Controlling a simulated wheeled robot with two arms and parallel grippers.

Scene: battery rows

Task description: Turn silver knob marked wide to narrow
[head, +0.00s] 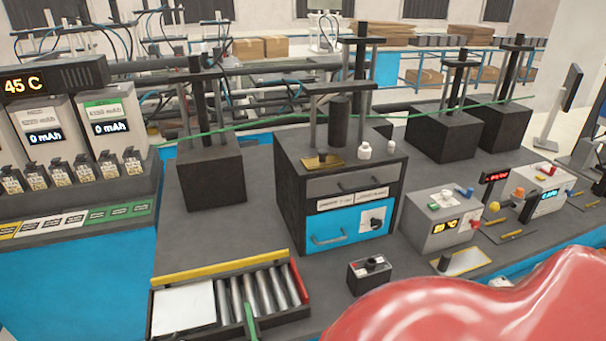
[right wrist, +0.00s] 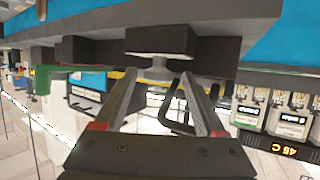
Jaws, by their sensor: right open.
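A small black box (head: 370,279) stands near the table's front edge in the head view, with a small knob (head: 375,263) on top. The right wrist view is upside down. It shows a silver knob (right wrist: 158,71) attached to a small dark block (right wrist: 161,42), probably the same box. My right gripper (right wrist: 160,84) is open, with a finger on either side of the silver knob. I cannot tell whether the fingers touch it. The wide and narrow marks are not readable. Neither gripper shows in the head view.
A black cabinet with a blue drawer (head: 330,237) and a dial plate (head: 374,220) stands behind the small box. A roller tray (head: 303,313) lies to its left and grey meter boxes (head: 442,228) to its right. Bare table (head: 215,240) lies behind the tray.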

